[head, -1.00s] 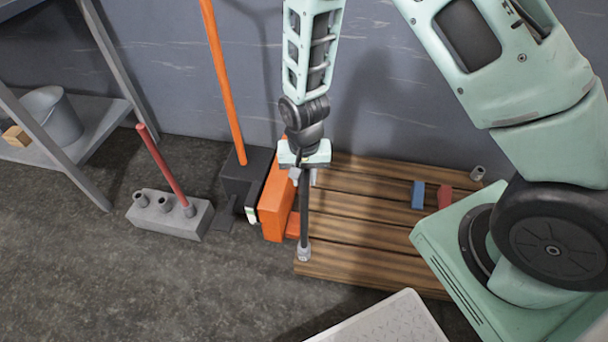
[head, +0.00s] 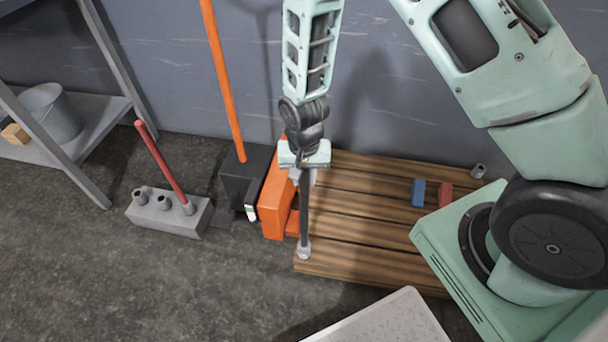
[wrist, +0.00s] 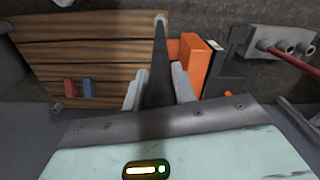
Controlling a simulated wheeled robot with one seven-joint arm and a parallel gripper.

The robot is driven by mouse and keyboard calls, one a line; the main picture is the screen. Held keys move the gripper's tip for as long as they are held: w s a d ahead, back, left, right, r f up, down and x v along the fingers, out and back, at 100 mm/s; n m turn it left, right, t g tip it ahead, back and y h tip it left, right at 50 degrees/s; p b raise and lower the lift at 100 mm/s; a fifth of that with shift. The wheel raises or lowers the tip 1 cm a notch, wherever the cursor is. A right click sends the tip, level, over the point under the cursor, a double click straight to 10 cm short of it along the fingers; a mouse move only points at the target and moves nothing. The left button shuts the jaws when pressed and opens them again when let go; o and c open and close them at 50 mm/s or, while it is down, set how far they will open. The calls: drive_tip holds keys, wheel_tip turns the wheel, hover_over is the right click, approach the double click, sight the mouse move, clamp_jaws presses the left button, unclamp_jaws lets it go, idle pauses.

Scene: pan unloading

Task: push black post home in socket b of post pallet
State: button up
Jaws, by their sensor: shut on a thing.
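The black post (head: 304,215) stands nearly upright at the front left corner of the wooden post pallet (head: 350,265). Its lower end is in a small grey socket (head: 304,252); how deep it sits I cannot tell, and no letter shows on the socket. My gripper (head: 302,177) is shut on the upper part of the post. In the wrist view the post (wrist: 159,65) runs between the two fingers of my gripper (wrist: 158,90) toward the pallet corner. Another grey socket (head: 478,172) is at the pallet's back right corner.
An orange box-like thing (head: 275,205) stands close to the left of the post. A dustpan with an orange handle (head: 225,90) is beside it. A grey block (head: 165,218) holds a red post (head: 165,165). Blue (head: 419,192) and red (head: 445,194) pieces lie on the pallet. A pale panel (head: 380,320) is in front.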

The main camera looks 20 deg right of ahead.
drive_tip(key=shift+f+b, duration=0.45)
drive_tip(key=shift+f, duration=0.3)
idle(0.4)
drive_tip(key=o, duration=1.1)
wheel_tip(320, 180, up, 17)
drive_tip(key=p, duration=0.3)
drive_tip(key=shift+r, duration=0.2)
drive_tip(key=s+a+r+n, duration=0.3)
drive_tip(key=s+r+n, duration=0.3)
drive_tip(key=s, duration=0.4)
drive_tip(key=s+a+r+n, duration=0.3)
drive_tip(key=s+r+n, duration=0.3)
drive_tip(key=s, duration=0.4)
drive_tip(key=shift+y, duration=0.3)
wheel_tip(320, 180, up, 14)
drive_tip(key=p, duration=1.4)
drive_tip(key=shift+r+p, duration=0.2)
drive_tip(key=shift+p, duration=0.1)
